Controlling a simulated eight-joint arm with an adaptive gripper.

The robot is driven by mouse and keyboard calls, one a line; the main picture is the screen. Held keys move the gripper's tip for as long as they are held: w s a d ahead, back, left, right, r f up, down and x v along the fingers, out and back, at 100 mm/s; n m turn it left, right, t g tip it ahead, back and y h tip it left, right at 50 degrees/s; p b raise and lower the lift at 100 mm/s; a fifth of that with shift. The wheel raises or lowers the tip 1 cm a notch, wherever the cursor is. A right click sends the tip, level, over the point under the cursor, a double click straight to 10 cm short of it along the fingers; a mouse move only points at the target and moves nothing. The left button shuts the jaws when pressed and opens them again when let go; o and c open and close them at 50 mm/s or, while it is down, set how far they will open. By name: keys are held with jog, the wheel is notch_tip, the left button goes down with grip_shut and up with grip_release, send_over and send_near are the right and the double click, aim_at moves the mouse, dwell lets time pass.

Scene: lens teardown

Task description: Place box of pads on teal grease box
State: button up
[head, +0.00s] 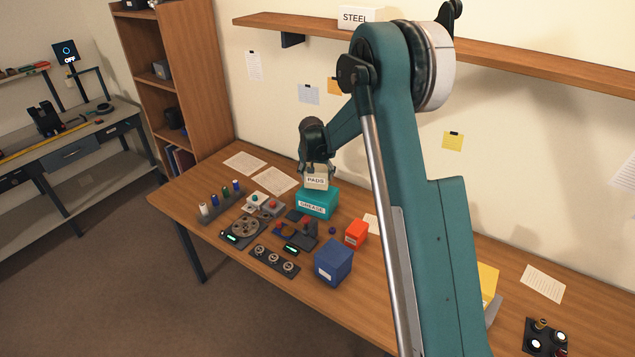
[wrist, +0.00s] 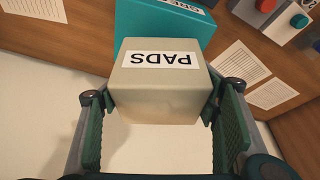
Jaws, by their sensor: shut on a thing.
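The box of pads (head: 316,182) is a small cream box with a white label reading PADS. It also fills the middle of the wrist view (wrist: 162,90). My gripper (head: 317,168) is shut on it from above, with a green finger pad at each side in the wrist view (wrist: 160,105). The teal grease box (head: 317,203) stands on the table directly below the box of pads, and its top corner shows behind it in the wrist view (wrist: 160,25). In the head view the two boxes look touching or nearly so; I cannot tell which.
A blue box (head: 333,262) and a red box (head: 355,234) stand to the right on the wooden table. Several small dark devices and a button box (head: 271,207) lie in front. Paper sheets (head: 276,181) lie to the left. A shelf (head: 500,48) runs along the wall above.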

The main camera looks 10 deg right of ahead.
aim_at(316, 171)
jog(key=shift+f, duration=1.85)
jog(key=shift+f, duration=0.2)
jog(key=o, duration=1)
jog(key=shift+c, duration=0.2)
jog(key=shift+r, duration=0.25)
jog(key=v, duration=1.1)
jog(key=shift+s+r, duration=0.15)
jog(key=shift+r, duration=0.3)
